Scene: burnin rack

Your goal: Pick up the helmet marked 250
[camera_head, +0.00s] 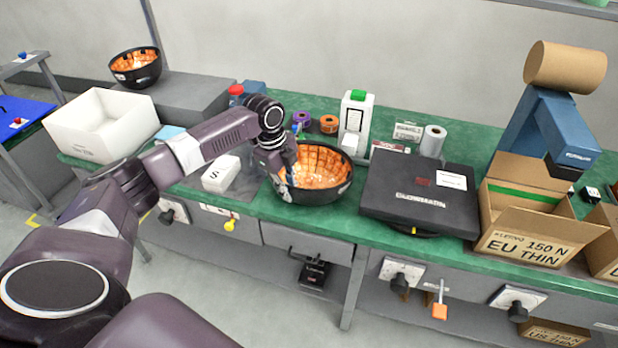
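A black, upturned, bowl-like helmet (325,188) with a glowing orange grid lining sits on the green bench. My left gripper (287,183) is down at this helmet's left rim, fingers pointing down. I cannot tell whether its fingers are apart or closed on the rim. A second similar helmet (136,79) sits on a grey block at the back left. No marking 250 can be read on either one. My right gripper is not in view.
The green bench (345,212) also holds a black case (415,190) right of the near helmet, a white block marked S (220,175), a white dispenser (356,115) and an open cardboard box (530,230). A white bin (100,125) stands left. A blue stand (550,125) rises at right.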

